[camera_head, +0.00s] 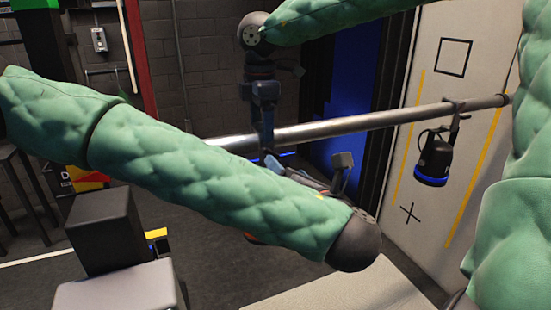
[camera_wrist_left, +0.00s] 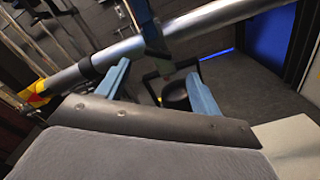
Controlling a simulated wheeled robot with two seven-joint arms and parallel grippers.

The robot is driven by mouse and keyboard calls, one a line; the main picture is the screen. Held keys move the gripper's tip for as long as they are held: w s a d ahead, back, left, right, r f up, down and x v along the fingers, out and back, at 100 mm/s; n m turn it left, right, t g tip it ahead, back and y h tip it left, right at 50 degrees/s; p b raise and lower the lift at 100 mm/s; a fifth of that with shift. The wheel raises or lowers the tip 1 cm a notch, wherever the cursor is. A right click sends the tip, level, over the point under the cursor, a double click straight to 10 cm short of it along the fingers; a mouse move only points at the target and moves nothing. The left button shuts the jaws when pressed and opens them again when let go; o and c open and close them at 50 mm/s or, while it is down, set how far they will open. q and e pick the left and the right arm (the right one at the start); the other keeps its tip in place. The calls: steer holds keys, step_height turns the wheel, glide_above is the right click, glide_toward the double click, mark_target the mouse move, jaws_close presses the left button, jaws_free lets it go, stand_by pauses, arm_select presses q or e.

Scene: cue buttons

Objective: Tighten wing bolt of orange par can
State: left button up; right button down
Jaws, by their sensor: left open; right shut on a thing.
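The orange par can is almost wholly hidden behind my left arm in the head view; only a sliver of orange (camera_head: 252,239) shows below the sleeve. In the left wrist view a black rounded body with a black frame (camera_wrist_left: 176,94), seemingly this can, hangs below the pipe between my left fingers. My left gripper (camera_head: 306,167) is open, with blue fingers spread around that spot (camera_wrist_left: 162,88). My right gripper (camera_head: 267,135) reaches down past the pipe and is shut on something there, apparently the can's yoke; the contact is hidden. I cannot make out the wing bolt.
A steel pipe (camera_head: 381,122) runs across behind my arms. A black par can with a blue rim (camera_head: 435,160) hangs from its right end, before a pale panel with yellow lines. Grey blocks (camera_head: 104,230) stand at the lower left. The floor beneath the pipe looks clear.

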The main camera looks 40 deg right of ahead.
mark_target(270, 152)
arm_select(q)
steer(key=x, duration=0.6)
steer(key=shift+w, duration=0.35)
stand_by(0.3)
steer(key=c, duration=1)
